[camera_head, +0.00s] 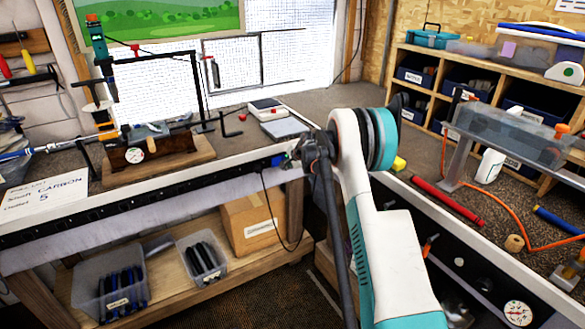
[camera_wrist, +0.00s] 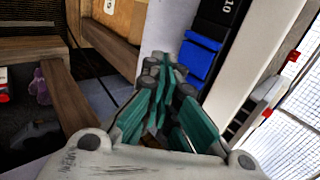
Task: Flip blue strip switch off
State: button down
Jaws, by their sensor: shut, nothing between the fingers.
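A black strip (camera_wrist: 217,22) marked "10" is fixed along the white bench edge in the wrist view. A blue rocker switch (camera_wrist: 201,58) sits on it. Whether the rocker is on or off cannot be told. My gripper (camera_wrist: 166,66), with green and grey fingers, is shut and empty. Its fingertips appear just left of the blue switch; contact cannot be told. In the head view the black strip (camera_head: 150,203) runs along the front of the left bench. My arm stands before its right end, and my gripper (camera_head: 285,160) shows there only in small part.
Below the bench are a cardboard box (camera_head: 250,222) and grey bins (camera_head: 202,257) on a wooden shelf. A wooden bench leg (camera_head: 294,208) stands near my arm. The right bench holds a red tube (camera_head: 447,202) and an orange hose (camera_head: 500,237).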

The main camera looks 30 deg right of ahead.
aim_at(278, 161)
jog(key=shift+w+a+f+b, duration=0.15)
jog(key=shift+w+b, duration=0.25)
jog(key=shift+w, duration=1.05)
jog(key=shift+w+f, duration=0.3)
jog(key=shift+r, duration=0.2)
jog(key=shift+w+r+p, duration=0.1)
jog(key=shift+r+p, duration=0.3)
jog(key=shift+r, duration=0.2)
